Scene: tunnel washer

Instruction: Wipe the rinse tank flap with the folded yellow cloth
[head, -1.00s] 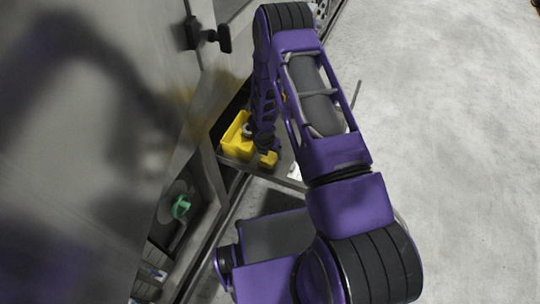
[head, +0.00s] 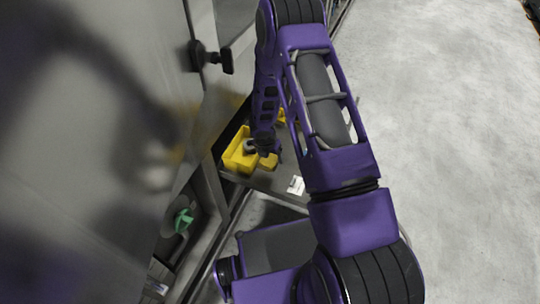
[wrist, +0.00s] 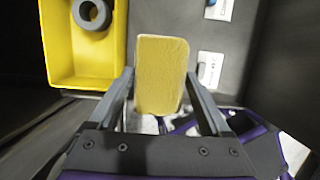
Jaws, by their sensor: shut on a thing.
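The folded yellow cloth (wrist: 161,72) lies between the two fingers of my gripper (wrist: 160,80), which is shut on it in the wrist view. The cloth also shows in the head view (head: 268,162), under my gripper (head: 266,148) and beside a yellow bin. The gap between cloth and shelf is hard to judge. A large grey metal panel (head: 95,150) fills the left of the head view, with a stained lower edge. I cannot tell for certain which surface is the rinse tank flap.
The yellow bin (wrist: 60,45), holding a dark ring (wrist: 92,14), stands on a grey shelf (head: 262,183). White cards (wrist: 210,68) lie to its right. A black handle (head: 211,56) juts from the machine. A green knob (head: 183,220) sits in a lower recess.

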